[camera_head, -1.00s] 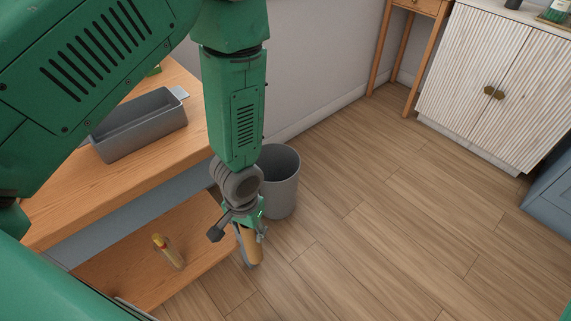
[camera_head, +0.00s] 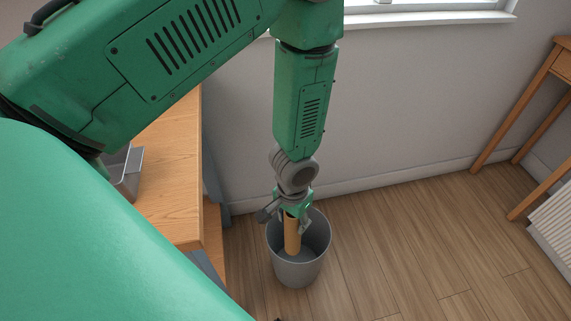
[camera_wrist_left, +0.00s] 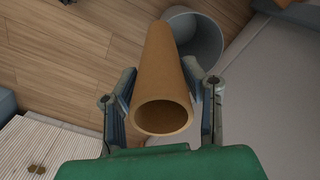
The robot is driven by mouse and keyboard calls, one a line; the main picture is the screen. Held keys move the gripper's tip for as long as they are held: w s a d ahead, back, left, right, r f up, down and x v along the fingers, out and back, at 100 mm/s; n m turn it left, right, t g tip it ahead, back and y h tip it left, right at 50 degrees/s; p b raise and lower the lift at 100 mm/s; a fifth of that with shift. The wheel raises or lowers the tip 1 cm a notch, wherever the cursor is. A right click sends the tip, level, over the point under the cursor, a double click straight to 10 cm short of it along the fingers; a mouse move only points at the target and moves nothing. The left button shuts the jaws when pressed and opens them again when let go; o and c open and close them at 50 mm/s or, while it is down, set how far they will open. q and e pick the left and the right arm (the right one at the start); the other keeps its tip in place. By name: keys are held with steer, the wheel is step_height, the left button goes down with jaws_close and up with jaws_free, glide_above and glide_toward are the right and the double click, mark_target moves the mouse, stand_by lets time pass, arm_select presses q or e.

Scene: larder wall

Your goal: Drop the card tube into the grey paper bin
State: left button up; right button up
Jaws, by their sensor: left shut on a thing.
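The card tube (camera_head: 291,236) is a brown hollow cylinder. My left gripper (camera_head: 290,217) is shut on its upper end and holds it upright, hanging down. In the head view the tube overlaps the opening of the grey paper bin (camera_head: 297,274); I cannot tell exactly how far its lower end is below the rim. In the left wrist view the tube (camera_wrist_left: 165,75) sits between the two fingers (camera_wrist_left: 165,105), its near open end facing the camera. The bin (camera_wrist_left: 200,38) shows behind the tube's far end. My right gripper is not in view.
A wooden bench (camera_head: 170,190) with a grey tray (camera_head: 128,175) stands left of the bin. The wall (camera_head: 390,110) is behind it.

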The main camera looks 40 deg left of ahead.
arm_select(q)
steer(key=w+a+f+b, duration=0.3)
steer(key=w+f+b, duration=0.1)
steer(key=f+b, duration=0.2)
steer(key=w+a+f+b, duration=0.2)
steer(key=w+f+b, duration=0.2)
steer(key=f, duration=0.5)
steer(key=w+a+f+n+b, duration=0.1)
steer(key=w+a+f+b, duration=0.2)
steer(key=w+f+b, duration=0.2)
step_height(320, 180, down, 2)
steer(key=b, duration=0.3)
steer(key=shift+a+f, duration=0.25)
steer(key=shift+a, duration=0.05)
steer(key=shift+w, duration=0.1)
